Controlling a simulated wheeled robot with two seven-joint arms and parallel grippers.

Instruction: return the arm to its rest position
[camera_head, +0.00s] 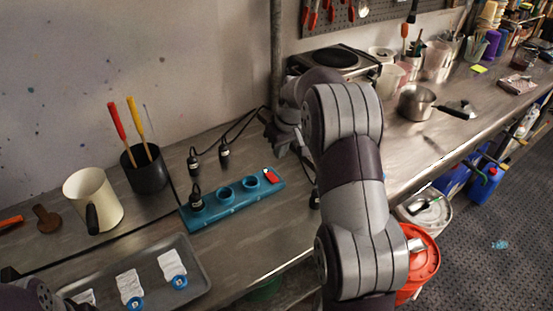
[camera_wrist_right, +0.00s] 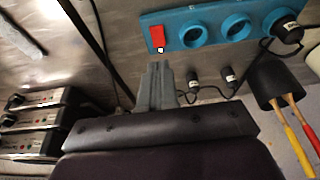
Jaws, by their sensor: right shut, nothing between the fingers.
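My right arm (camera_head: 352,180) rises from the bottom of the head view and bends away toward the wall. Its gripper (camera_head: 281,140) is over the back of the bench, behind the blue power strip (camera_head: 225,205), partly hidden by the arm. In the right wrist view the grey fingers (camera_wrist_right: 158,82) are together with nothing between them. They point toward the strip's red switch (camera_wrist_right: 158,38), apart from it as far as I can tell. Part of my left arm (camera_head: 32,297) shows at the bottom left corner; its fingers are out of frame.
One black plug (camera_head: 196,199) sits in the strip; others lie behind it. A black cup (camera_head: 146,172) with tools, a cream jug (camera_head: 93,200) and a grey tray (camera_head: 194,262) stand left. A hot plate (camera_head: 335,60) and steel pot (camera_head: 416,102) stand right.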

